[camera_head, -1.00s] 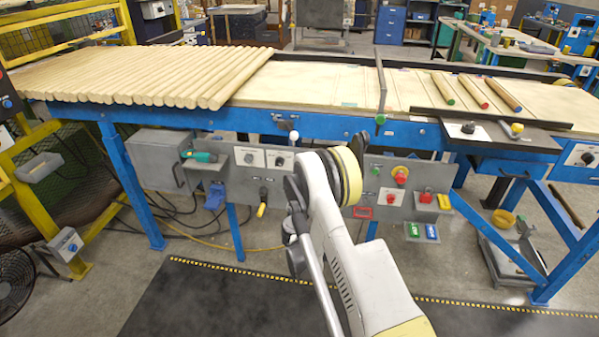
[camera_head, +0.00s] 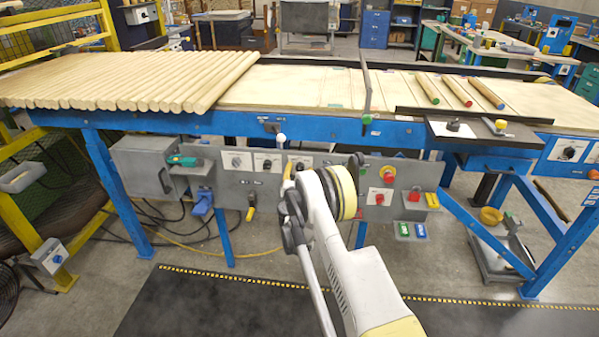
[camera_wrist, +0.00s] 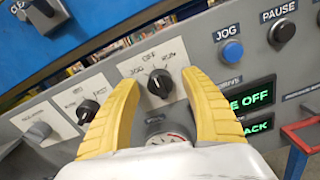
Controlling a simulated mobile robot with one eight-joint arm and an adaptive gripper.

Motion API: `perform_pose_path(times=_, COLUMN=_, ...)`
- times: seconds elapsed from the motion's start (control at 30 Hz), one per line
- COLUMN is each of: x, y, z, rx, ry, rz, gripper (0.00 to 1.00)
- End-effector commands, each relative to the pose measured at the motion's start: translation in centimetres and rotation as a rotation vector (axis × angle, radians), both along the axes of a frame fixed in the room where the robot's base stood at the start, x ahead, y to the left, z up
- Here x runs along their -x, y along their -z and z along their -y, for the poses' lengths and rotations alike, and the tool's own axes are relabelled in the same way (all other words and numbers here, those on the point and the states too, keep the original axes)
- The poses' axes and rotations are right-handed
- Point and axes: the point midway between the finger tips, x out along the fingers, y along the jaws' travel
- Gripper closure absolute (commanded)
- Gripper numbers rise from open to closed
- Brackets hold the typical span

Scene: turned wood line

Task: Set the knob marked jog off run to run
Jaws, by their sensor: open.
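The knob marked jog off run (camera_wrist: 159,83) is a black rotary knob on a white plate in the wrist view. OFF is printed above it, JOG to its left and RUN to its right. Its pointer seems to face up toward OFF. My gripper (camera_wrist: 160,79) is open, with one yellow finger on each side of the knob. I cannot tell whether either finger touches it. In the head view my arm covers part of the panel, and the gripper is mostly hidden.
A second black knob (camera_wrist: 88,111) and a grey knob (camera_wrist: 39,131) sit left. The blue JOG button (camera_wrist: 232,51), PAUSE button (camera_wrist: 283,31) and green-lit displays (camera_wrist: 249,96) are right. A round gauge (camera_wrist: 168,138) lies below the knob. The blue table frame (camera_head: 220,122) runs above the panel.

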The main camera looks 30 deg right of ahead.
Motion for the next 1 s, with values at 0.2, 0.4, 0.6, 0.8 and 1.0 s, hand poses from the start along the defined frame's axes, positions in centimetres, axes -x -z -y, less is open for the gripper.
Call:
perform_pose_path(times=0.2, x=0.01, y=-0.04, z=-0.01, rx=0.000, ry=0.000, rz=0.000, gripper=0.61)
perform_pose_path(times=0.4, x=0.02, y=-0.04, z=0.00, rx=0.000, ry=0.000, rz=0.000, gripper=1.00)
perform_pose_path(times=0.6, x=0.02, y=-0.04, z=0.00, rx=-0.012, ry=0.000, rz=0.008, gripper=1.00)
perform_pose_path(times=0.8, x=0.03, y=-0.03, z=0.01, rx=-0.076, ry=0.000, rz=0.052, gripper=1.00)
perform_pose_path(times=1.0, x=0.05, y=-0.03, z=0.04, rx=-0.198, ry=0.000, rz=0.134, gripper=1.00)
